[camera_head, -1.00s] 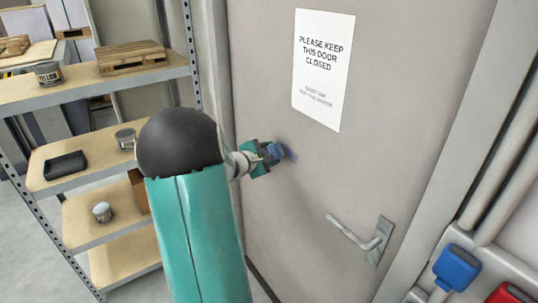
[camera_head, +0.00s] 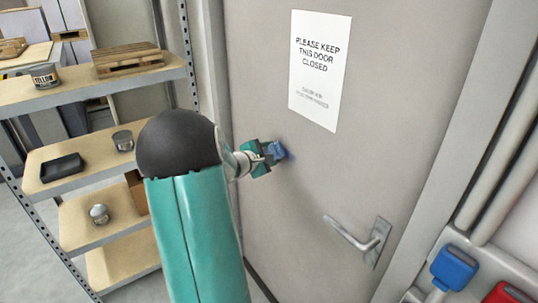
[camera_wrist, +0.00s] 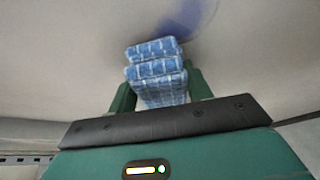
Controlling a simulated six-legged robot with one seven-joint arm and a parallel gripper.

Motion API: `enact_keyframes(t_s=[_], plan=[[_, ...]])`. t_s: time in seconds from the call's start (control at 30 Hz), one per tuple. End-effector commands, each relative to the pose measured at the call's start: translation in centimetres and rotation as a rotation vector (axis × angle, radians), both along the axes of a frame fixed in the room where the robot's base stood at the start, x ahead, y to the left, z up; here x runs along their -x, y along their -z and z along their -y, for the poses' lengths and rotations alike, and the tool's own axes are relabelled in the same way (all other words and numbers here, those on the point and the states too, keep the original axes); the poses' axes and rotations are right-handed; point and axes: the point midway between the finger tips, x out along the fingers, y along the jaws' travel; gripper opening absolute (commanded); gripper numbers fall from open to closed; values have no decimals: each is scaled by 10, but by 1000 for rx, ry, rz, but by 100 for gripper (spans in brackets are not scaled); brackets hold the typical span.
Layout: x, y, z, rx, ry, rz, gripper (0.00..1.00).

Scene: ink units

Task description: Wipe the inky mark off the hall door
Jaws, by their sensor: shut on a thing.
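The grey hall door (camera_head: 300,190) fills the middle of the head view. My gripper (camera_head: 268,155) is at the door's left part, below the paper sign. In the wrist view my gripper (camera_wrist: 158,95) is shut on a folded blue checked cloth (camera_wrist: 155,65). The cloth also shows in the head view (camera_head: 275,151), at or very near the door surface; I cannot tell how firmly it touches. The inky mark (camera_wrist: 188,18) is a dark blue smear just beyond the cloth, to its upper right. In the head view the cloth and gripper hide most of it.
A white sign (camera_head: 318,70) is on the door above my gripper. A lever handle (camera_head: 365,240) sticks out at lower right. A metal shelf (camera_head: 90,90) with tins and a pallet stands at left. Blue (camera_head: 454,267) and red boxes and pipes are at right.

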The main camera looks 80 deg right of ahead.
Motion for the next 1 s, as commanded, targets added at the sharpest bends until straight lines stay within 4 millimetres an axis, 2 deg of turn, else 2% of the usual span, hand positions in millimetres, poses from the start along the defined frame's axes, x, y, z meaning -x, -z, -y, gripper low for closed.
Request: enact_keyframes(t_s=[0.43,1.0], plan=[[5,0,4,1,1,0,31],[33,0,-23,0,-1,-1,31]])
